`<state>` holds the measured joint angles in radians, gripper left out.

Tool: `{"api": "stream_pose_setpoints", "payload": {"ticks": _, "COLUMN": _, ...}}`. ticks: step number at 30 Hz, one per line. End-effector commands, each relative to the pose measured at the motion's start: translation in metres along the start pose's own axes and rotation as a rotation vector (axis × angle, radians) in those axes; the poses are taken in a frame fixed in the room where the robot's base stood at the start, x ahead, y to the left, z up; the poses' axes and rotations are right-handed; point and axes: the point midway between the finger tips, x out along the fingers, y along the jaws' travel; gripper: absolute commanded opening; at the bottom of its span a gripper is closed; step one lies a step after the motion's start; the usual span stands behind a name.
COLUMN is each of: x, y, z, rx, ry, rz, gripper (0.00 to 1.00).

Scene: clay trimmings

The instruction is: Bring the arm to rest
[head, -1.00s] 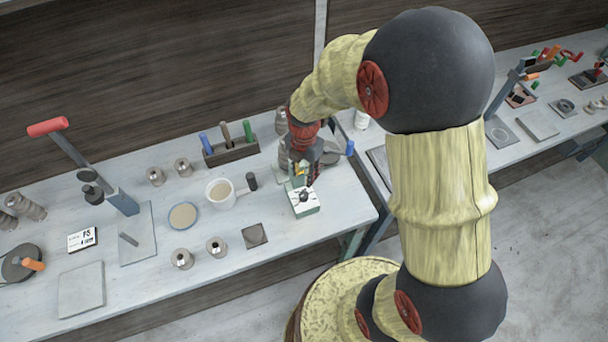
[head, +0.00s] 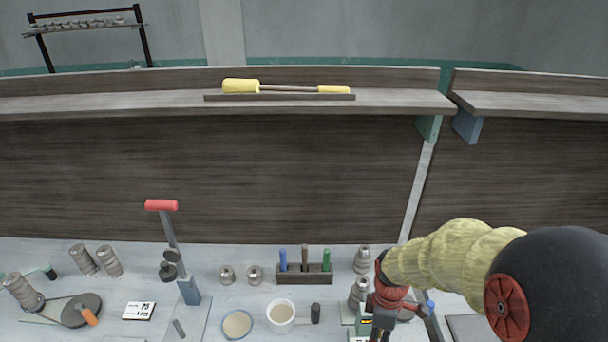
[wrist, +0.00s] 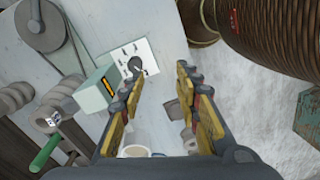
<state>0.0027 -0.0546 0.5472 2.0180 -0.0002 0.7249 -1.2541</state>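My arm reaches in from the lower right of the head view, with pale yellow links and dark joints. My gripper (head: 380,336) is at the bottom edge of that view, partly cut off, over the bench by a pale green box (head: 364,322). In the wrist view my gripper (wrist: 158,80) has its two yellow and dark fingers spread apart, with nothing held between them. The box (wrist: 96,90), with a white panel and dark knob on top, lies just beyond the left finger. No contact with it can be made out.
A shelf (head: 400,102) runs above, holding a yellow-ended tool (head: 290,88). Bare bench shows between items.

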Motion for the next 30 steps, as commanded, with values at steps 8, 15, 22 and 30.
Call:
{"api": "stream_pose_setpoints", "payload": {"ticks": 8, "x": -0.045, "y": -0.037, "z": 0.012, "rx": 0.639, "ry": 0.041, "rz": 0.055, "gripper": 0.33}}
{"api": "stream_pose_setpoints", "payload": {"ticks": 15, "x": -0.086, "y": -0.081, "z": 0.026, "rx": 1.133, "ry": 0.192, "rz": 0.156, "gripper": 0.33}}
{"api": "stream_pose_setpoints", "payload": {"ticks": 22, "x": -0.111, "y": -0.114, "z": 0.037, "rx": 1.235, "ry": 0.384, "rz": 0.277, "gripper": 0.33}}
{"api": "stream_pose_setpoints", "payload": {"ticks": 30, "x": -0.128, "y": -0.124, "z": 0.04, "rx": 1.215, "ry": 0.509, "rz": 0.367, "gripper": 0.33}}
